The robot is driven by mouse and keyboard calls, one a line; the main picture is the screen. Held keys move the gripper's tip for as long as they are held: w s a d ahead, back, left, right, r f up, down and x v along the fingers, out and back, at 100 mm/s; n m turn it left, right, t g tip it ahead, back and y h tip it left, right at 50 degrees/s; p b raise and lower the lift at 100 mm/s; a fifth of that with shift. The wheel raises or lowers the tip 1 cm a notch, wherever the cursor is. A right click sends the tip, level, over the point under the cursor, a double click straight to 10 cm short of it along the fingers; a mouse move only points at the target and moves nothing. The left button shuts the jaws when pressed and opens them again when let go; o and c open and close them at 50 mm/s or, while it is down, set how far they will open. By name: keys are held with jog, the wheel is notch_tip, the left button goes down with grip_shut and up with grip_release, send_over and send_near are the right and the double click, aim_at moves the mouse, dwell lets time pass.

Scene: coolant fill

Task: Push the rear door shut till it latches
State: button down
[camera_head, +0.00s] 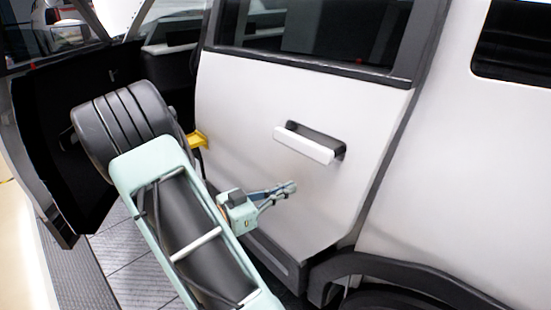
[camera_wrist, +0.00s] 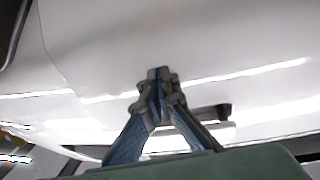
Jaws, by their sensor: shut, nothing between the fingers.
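The white rear door (camera_head: 245,110) fills the middle of the head view, with a dark window above and a white handle (camera_head: 304,144) over a dark recess. A narrow dark seam runs along its right edge; I cannot tell whether it is latched. My gripper (camera_head: 291,187) is shut and empty, in front of the door's lower part, below the handle. In the wrist view my gripper (camera_wrist: 160,76) has its fingertips together before a glossy white panel (camera_wrist: 190,40). A dark handle-like recess (camera_wrist: 203,113) shows behind the fingers. I cannot tell whether the fingertips touch the panel.
The front door (camera_head: 45,140) stands open at the left, its dark inner side showing. A yellow part (camera_head: 197,139) sits at the rear door's left edge. The white rear body panel (camera_head: 450,170) and dark wheel arch (camera_head: 400,275) lie right. Grey tiled floor (camera_head: 130,265) shows below.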

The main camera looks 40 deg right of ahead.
aim_at(303, 181)
jog(key=shift+s+d+n+t, duration=0.15)
jog(key=shift+d+n+t, duration=0.2)
jog(key=shift+d, duration=1.25)
jog(key=shift+d+n+t, duration=0.25)
jog(key=shift+d+t, duration=0.3)
jog(key=shift+d, duration=1.05)
jog(key=shift+d, duration=0.5)
jog(key=a+p, duration=0.1)
jog(key=a, duration=0.9)
jog(key=shift+p, duration=0.3)
